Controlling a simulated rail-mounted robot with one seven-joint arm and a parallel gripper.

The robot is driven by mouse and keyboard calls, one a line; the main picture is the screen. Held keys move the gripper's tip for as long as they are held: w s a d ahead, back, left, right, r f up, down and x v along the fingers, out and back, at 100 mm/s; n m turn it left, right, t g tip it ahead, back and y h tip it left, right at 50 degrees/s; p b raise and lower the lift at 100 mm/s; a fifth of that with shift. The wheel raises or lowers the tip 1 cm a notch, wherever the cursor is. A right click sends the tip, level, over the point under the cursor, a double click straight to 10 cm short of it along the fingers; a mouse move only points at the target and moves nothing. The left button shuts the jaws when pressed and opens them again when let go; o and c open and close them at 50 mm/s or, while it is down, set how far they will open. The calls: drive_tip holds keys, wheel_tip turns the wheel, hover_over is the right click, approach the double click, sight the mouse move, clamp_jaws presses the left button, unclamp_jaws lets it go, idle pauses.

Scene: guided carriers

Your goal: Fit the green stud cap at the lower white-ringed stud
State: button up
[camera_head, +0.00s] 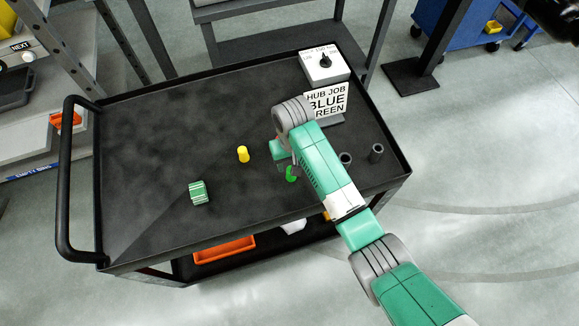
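My green, white and grey arm reaches over the black cart top. My gripper (287,164) is low over the cart, right of the yellow cap, and is largely hidden by the arm; its fingers are too small to read. A bright green piece (291,174), which may be the green stud cap, shows right at the gripper; I cannot tell whether it is held. No white-ringed stud can be made out; the arm covers part of the cart top there. A sign (326,101) reads "HUB JOB BLUE" and, partly covered, "REEN".
On the cart (150,130) are a yellow cap (243,154), a green-and-white striped block (199,192), two dark grey cylinders (345,157) (376,152) and a white box (325,66) with a black knob. An orange bin (224,249) sits below. The cart's left half is mostly clear.

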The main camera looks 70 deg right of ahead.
wheel_tip(320, 180, down, 5)
drive_tip(key=shift+w+f+b, duration=0.1)
drive_tip(key=shift+b, duration=0.55)
drive_tip(key=c, duration=1)
